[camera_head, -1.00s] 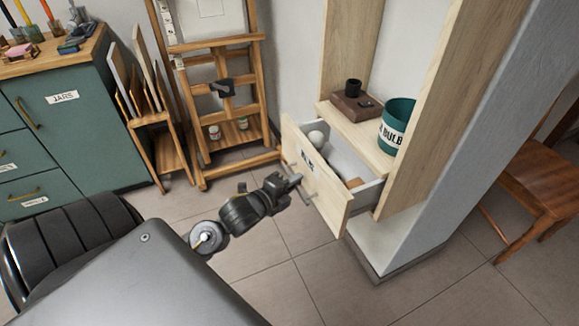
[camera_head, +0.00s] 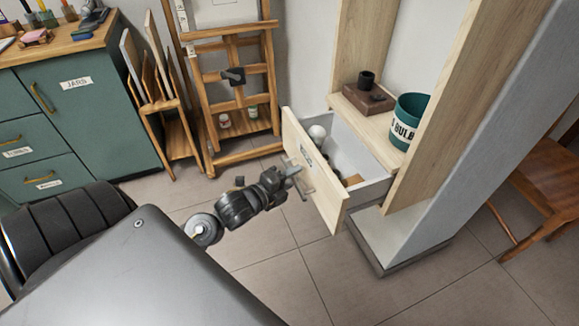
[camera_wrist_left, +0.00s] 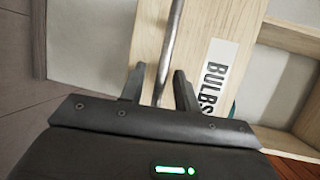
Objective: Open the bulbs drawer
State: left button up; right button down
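The bulbs drawer (camera_head: 326,195) is pale wood and stands out from the cabinet, with its inside showing. A white bulb (camera_head: 317,133) lies in it. Its front carries a white BULBS label (camera_wrist_left: 217,77) in the left wrist view. A metal bar handle (camera_wrist_left: 172,35) runs between the two fingers of my left gripper (camera_wrist_left: 159,82). The fingers are apart, with a gap showing on each side of the bar. In the head view my left gripper (camera_head: 294,173) is at the drawer front. My right gripper is not in view.
A green bulb tub (camera_head: 408,128) and a brown box (camera_head: 364,100) sit on the shelf above the drawer. A wooden easel (camera_head: 225,80) and green cabinet (camera_head: 75,120) stand to the left, a wooden chair (camera_head: 548,185) to the right. Floor before the drawer is clear.

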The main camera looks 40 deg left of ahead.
pick_arm(q)
jog(key=v, duration=1)
jog(key=shift+s, duration=0.4)
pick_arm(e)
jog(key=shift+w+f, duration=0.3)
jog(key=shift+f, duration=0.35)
pick_arm(q)
jog(key=shift+r, duration=0.1)
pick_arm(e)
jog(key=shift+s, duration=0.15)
